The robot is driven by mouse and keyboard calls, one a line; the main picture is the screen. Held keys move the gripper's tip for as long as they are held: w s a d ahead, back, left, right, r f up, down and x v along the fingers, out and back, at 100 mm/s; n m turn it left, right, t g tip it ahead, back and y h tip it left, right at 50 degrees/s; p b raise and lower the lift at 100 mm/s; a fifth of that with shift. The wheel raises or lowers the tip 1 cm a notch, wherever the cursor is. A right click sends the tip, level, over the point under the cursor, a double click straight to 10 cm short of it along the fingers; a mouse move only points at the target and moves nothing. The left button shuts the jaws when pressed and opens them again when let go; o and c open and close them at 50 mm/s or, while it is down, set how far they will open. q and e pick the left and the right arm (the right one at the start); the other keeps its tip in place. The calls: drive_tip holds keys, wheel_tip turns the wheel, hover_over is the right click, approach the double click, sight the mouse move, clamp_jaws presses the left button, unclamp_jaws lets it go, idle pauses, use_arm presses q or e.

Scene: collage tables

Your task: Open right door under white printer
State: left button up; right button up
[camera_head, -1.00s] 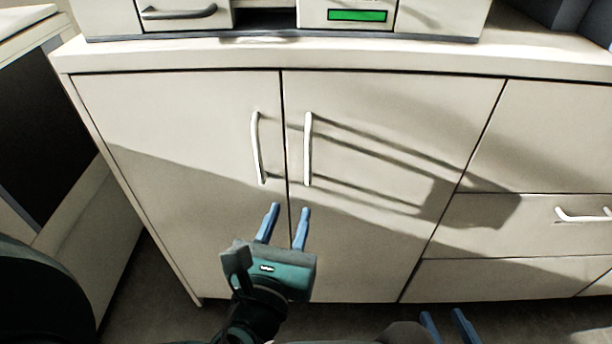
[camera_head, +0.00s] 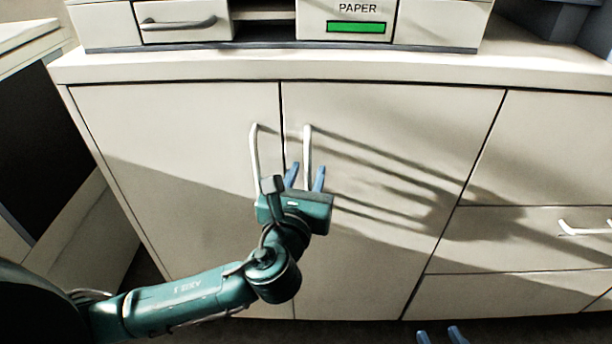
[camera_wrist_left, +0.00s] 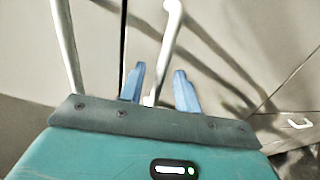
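The right door (camera_head: 400,140) under the white printer (camera_head: 270,28) is shut, flush with the left door (camera_head: 180,140). Its white vertical handle (camera_head: 307,148) stands near the seam between the doors and also shows in the left wrist view (camera_wrist_left: 168,45). My left gripper (camera_head: 305,178) is open, its blue fingers on either side of the handle's lower part. In the left wrist view the handle's lower end lies between the fingers (camera_wrist_left: 160,88); I cannot tell whether they touch it. My right gripper (camera_head: 442,336) shows only its two parted blue fingertips at the bottom edge, empty.
The left door's handle (camera_head: 255,160) is close beside my left gripper. Drawers with a horizontal handle (camera_head: 585,228) are to the right. A dark-panelled unit (camera_head: 45,150) stands at the far left. Floor shows below the cabinet.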

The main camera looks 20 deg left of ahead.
use_arm(q)
drive_tip(key=shift+c, duration=0.2)
clamp_jaws()
idle(0.4)
